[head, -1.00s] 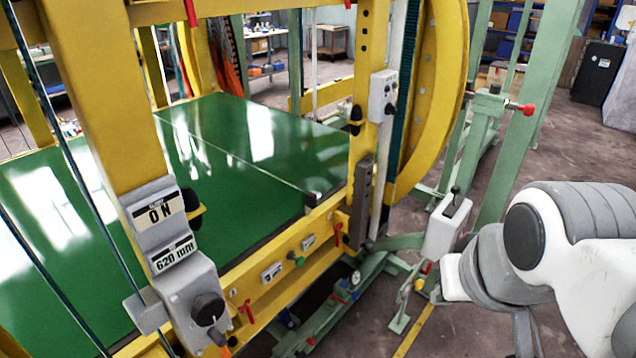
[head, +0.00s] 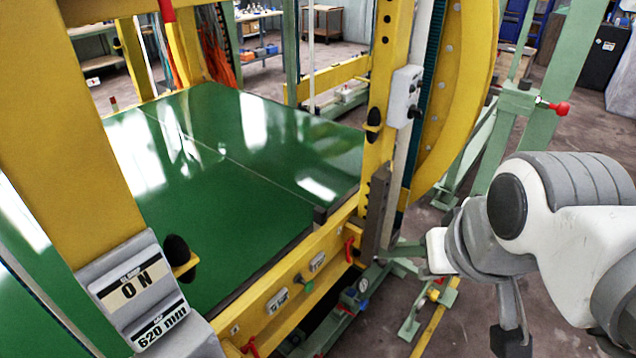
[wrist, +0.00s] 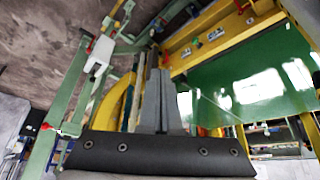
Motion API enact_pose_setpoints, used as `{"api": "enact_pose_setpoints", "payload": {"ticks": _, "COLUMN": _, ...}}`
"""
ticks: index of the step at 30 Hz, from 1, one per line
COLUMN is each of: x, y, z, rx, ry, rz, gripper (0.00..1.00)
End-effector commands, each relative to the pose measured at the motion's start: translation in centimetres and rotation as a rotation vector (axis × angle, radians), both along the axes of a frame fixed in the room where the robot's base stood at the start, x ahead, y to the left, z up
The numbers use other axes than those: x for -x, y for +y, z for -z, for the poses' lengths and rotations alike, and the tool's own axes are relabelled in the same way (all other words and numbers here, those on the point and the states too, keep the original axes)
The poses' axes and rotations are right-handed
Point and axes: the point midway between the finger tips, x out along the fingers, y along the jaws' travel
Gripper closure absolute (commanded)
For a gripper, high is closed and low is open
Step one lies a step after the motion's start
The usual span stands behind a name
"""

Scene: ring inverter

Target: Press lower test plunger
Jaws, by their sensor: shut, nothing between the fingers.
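A green button (head: 309,287) sits on the yellow lower beam (head: 260,318) between two small labels. I cannot tell whether it is the lower test plunger. It also shows in the wrist view (wrist: 195,43). Black rounded knobs stand on yellow brackets, a lower one (head: 177,251) at left and another (head: 374,117) on the right post. My gripper's two grey fingers (wrist: 160,75) are shut together and empty in the wrist view, apart from the beam. In the head view my arm is at the right, and the fingertips are not clear.
The green table (head: 240,150) lies behind the yellow frame. A sign box reading ON and 620 mm (head: 140,290) is at lower left. A red lever (head: 349,250) juts from the beam. A green stand with a red knob (head: 560,108) rises behind my arm. A white box (wrist: 100,55) shows in the wrist view.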

Motion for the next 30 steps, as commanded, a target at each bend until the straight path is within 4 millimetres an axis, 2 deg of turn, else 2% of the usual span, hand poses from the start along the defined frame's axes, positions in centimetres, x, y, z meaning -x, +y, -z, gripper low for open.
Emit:
{"api": "enact_pose_setpoints", "payload": {"ticks": 11, "x": 0.0, "y": 0.0, "z": 0.0, "rx": -0.001, "ry": 0.000, "rz": 0.000, "gripper": 1.00}}
{"api": "enact_pose_setpoints", "payload": {"ticks": 14, "x": -0.2, "y": 0.4, "z": 0.6, "rx": -0.029, "ry": 0.015, "rz": 0.013, "gripper": 1.00}}
{"api": "enact_pose_setpoints", "payload": {"ticks": 17, "x": -0.8, "y": 1.4, "z": 2.3, "rx": -0.109, "ry": 0.061, "rz": 0.054, "gripper": 1.00}}
{"api": "enact_pose_setpoints", "payload": {"ticks": 20, "x": -1.8, "y": 3.1, "z": 4.8, "rx": -0.248, "ry": 0.135, "rz": 0.137, "gripper": 1.00}}
{"api": "enact_pose_setpoints", "payload": {"ticks": 24, "x": -3.9, "y": 5.8, "z": 8.7, "rx": -0.485, "ry": 0.265, "rz": 0.320, "gripper": 1.00}}
{"api": "enact_pose_setpoints", "payload": {"ticks": 30, "x": -7.6, "y": 8.4, "z": 14.0, "rx": -0.793, "ry": 0.434, "rz": 0.644, "gripper": 1.00}}
